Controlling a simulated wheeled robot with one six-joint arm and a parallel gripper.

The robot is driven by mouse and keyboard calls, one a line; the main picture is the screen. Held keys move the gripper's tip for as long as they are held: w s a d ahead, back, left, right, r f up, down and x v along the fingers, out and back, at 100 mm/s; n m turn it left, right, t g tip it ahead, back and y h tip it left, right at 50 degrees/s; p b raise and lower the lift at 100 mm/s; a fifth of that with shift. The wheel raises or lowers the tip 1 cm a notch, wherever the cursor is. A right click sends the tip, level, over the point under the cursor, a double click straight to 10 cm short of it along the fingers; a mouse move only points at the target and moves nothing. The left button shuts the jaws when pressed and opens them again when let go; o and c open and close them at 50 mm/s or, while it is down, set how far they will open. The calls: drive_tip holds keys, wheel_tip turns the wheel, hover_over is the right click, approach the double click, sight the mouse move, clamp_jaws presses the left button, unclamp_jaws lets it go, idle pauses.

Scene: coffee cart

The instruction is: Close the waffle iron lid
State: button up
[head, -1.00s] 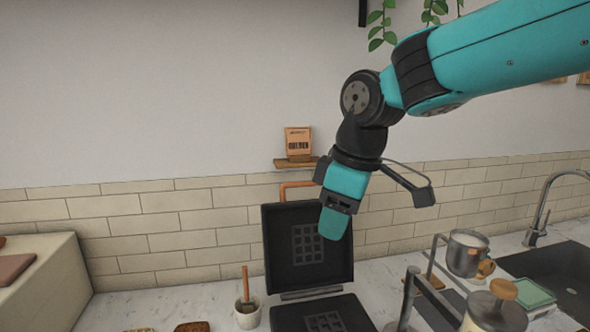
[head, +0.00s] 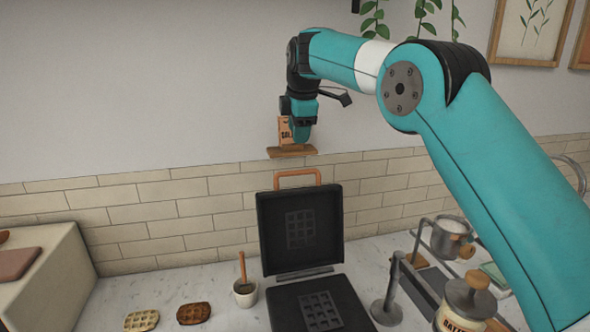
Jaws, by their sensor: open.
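The black waffle iron (head: 322,303) stands on the counter against the tiled wall. Its lid (head: 300,231) is open and upright, with a copper-coloured handle (head: 297,173) at its top edge. The lower plate with its grid lies flat in front and looks empty. My gripper (head: 299,138) is open and points down above the lid handle, in front of the small wall shelf in the picture. It looks apart from the lid. Its fingers overlap into one teal shape, and the gap between them is hidden.
A small shelf (head: 291,151) with a partly hidden box (head: 284,131) is behind my gripper. A cup with a wooden-handled tool (head: 245,292) and two waffles (head: 193,313) lie left of the iron. A metal stand (head: 387,300) and a jar (head: 466,304) stand close on its right.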

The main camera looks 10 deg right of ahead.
sight(294, 173)
drive_tip(key=p+x, duration=0.3)
drive_tip(key=x, duration=0.9)
drive_tip(key=shift+w+f, duration=0.1)
drive_tip(key=shift+f, duration=0.25)
clamp_jaws()
